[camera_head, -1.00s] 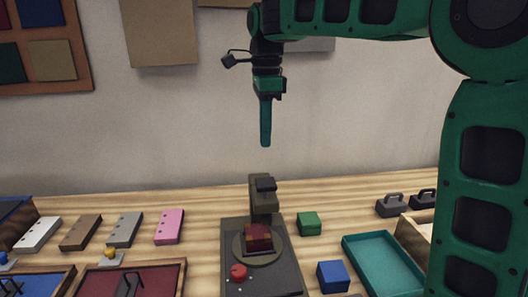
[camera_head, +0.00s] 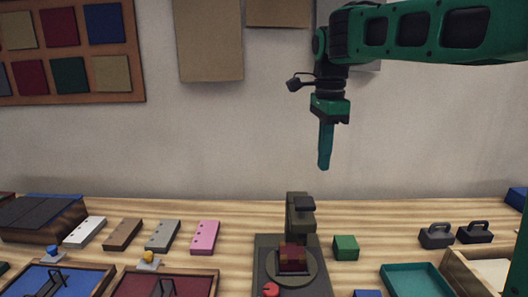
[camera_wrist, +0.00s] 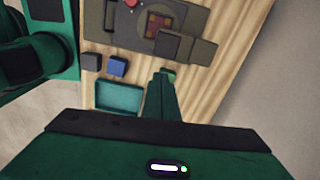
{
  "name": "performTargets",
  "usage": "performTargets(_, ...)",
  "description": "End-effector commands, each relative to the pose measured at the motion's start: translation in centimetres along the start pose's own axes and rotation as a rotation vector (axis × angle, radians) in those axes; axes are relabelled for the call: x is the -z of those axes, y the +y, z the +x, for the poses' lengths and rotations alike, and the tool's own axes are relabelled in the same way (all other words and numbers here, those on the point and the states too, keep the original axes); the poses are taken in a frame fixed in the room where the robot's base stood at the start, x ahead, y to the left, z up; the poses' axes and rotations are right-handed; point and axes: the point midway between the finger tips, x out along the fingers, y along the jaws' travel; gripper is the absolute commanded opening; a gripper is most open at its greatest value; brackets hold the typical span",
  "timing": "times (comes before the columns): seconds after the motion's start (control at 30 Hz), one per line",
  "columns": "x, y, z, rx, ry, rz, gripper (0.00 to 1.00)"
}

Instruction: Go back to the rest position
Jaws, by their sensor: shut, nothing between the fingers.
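My gripper (camera_head: 325,150) is shut and empty. It points down and hangs in the air in front of the wall, above the back of the wooden table. In the wrist view its shut fingers (camera_wrist: 162,98) point toward the table, and their tips cover part of the green block. Below it in the head view stands a dark machine (camera_head: 302,212) with a round plate. The gripper touches nothing.
A green block (camera_head: 345,247) lies right of the machine, with a teal tray (camera_head: 418,281) further right. Two dark handled weights (camera_head: 436,236) stand near a wooden box (camera_head: 468,272). White, brown, grey and pink (camera_head: 205,237) bars lie left. Framed trays (camera_head: 190,272) are in front.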

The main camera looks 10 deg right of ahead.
Motion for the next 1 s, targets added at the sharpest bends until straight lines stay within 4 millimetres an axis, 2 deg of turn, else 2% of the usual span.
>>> performTargets(0.03, 2.1, 1.3, 0.7, 0.000, 0.008, -0.040, 0.00)
performTargets(0.2, 9.2, 6.7, 4.2, -0.010, 0.028, -0.258, 0.00)
performTargets(0.27, 11.3, 8.8, 5.5, -0.015, 0.030, -0.338, 0.00)
performTargets(0.4, 15.5, 14.6, 9.1, -0.024, 0.025, -0.526, 0.00)
performTargets(0.5, 17.6, 19.0, 11.8, -0.027, 0.013, -0.661, 0.00)
performTargets(0.6, 18.8, 23.0, 14.5, -0.023, -0.002, -0.790, 0.00)
performTargets(0.73, 19.2, 27.1, 17.3, -0.015, -0.020, -0.923, 0.00)
performTargets(0.83, 19.2, 28.9, 18.7, -0.009, -0.029, -0.990, 0.00)
performTargets(1.0, 19.3, 29.9, 19.4, -0.004, -0.033, -1.032, 0.00)
